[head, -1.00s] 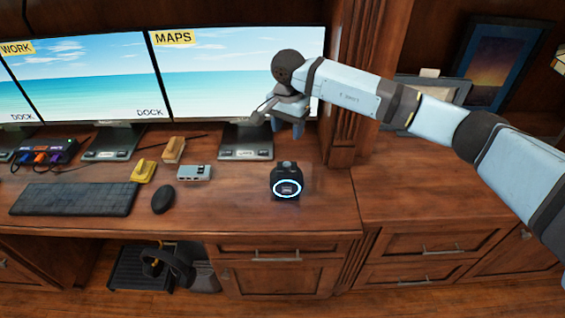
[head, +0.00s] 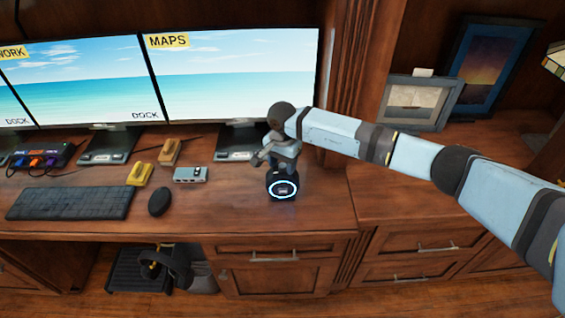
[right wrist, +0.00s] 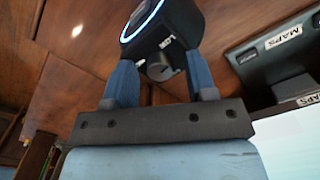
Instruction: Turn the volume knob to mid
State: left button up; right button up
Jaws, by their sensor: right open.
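The volume device is a small black box (head: 283,190) with a glowing white-blue ring on its front, standing on the desk right of the mouse. My right gripper (head: 281,167) is directly above the box in the head view and hides the knob there. In the right wrist view the open blue fingers (right wrist: 161,72) stand on either side of the knob, with gaps visible. My left gripper is not in view.
Monitors stand behind, one labelled MAPS (head: 235,75). A keyboard (head: 70,203), a mouse (head: 159,201), a grey hub (head: 190,174) and a yellow block (head: 140,174) lie to the left. A wood pillar (head: 355,85) rises behind on the right. The desk is clear right of the box.

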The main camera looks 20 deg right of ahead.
jog(key=c, duration=0.9)
jog(key=shift+c, duration=0.2)
